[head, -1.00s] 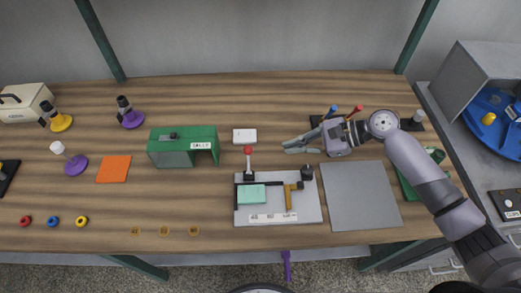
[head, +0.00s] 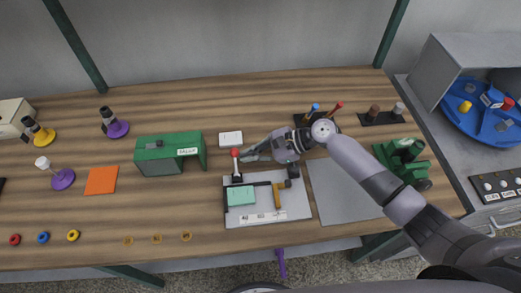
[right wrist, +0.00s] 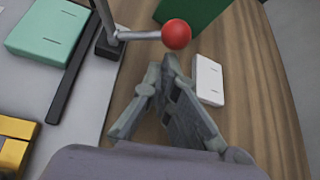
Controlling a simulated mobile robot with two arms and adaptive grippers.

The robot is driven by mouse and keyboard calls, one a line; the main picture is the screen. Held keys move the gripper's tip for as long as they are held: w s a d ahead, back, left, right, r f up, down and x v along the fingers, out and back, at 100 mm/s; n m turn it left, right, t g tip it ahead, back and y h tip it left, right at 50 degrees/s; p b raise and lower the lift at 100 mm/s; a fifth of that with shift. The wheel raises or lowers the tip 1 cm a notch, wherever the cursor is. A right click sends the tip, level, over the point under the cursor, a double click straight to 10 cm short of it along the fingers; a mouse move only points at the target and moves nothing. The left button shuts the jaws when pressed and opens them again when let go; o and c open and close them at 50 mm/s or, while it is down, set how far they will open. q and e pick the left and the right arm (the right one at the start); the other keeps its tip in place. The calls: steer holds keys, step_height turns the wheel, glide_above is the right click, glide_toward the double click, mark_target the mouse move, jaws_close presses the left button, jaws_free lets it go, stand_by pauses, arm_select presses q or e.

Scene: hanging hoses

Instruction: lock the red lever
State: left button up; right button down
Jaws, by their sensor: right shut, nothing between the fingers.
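The red lever (head: 236,163) stands at the back left corner of the white fixture plate (head: 292,203), its red ball on top of a thin grey rod. In the right wrist view the red ball (right wrist: 176,34) is just beyond my fingertips, and its rod runs left to a dark base. My right gripper (head: 248,155) is shut and empty, just right of the lever; I see no clear contact. It also shows in the right wrist view (right wrist: 160,72). A teal block (head: 241,196) and a yellow-brown piece (head: 278,195) are on the plate. My left gripper is not in view.
A white box (head: 231,139) lies behind the lever. A green housing (head: 157,160) stands to the left. A grey mat (head: 335,205) lies to the right under my right arm. Colored-handled tools (head: 314,109) stand at the back right.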

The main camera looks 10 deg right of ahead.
steer(key=shift+a+f, duration=0.1)
steer(key=shift+a, duration=0.15)
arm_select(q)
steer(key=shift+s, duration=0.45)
